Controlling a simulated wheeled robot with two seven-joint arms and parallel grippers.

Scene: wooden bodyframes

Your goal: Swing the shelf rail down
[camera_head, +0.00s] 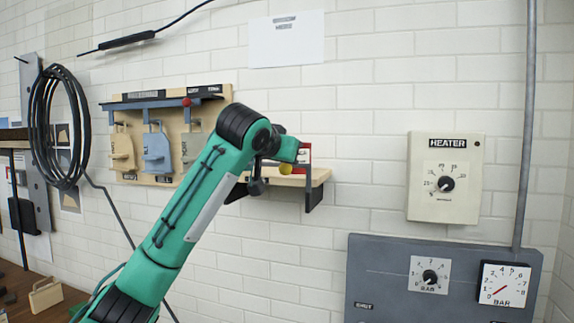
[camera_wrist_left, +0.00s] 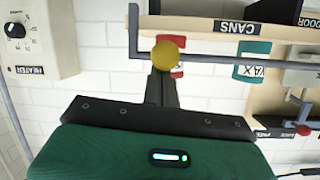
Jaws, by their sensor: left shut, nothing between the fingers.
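The wall shelf (camera_head: 318,176) has a pale wooden board on dark brackets. In the left wrist view, which looks upside down, the shelf edge (camera_wrist_left: 200,27) bears the label CANS. The dark shelf rail (camera_wrist_left: 215,62) runs across in front of the cans, apart from the board. A yellow ball knob (camera_wrist_left: 168,55) sits on it, also seen in the head view (camera_head: 286,169). My left gripper (camera_wrist_left: 162,78) is shut and empty, its fingertips overlapping the knob in view; contact cannot be told. In the head view my arm hides much of the shelf and rail. My right gripper is out of view.
A green WAX can (camera_wrist_left: 252,62) and a red-and-white can (camera_wrist_left: 177,70) stand behind the rail. A tag board (camera_head: 171,104) with a red-knobbed bar hangs left of the shelf. A heater box (camera_head: 446,177) and a gauge panel (camera_head: 385,265) are to the right. Bare wall lies between.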

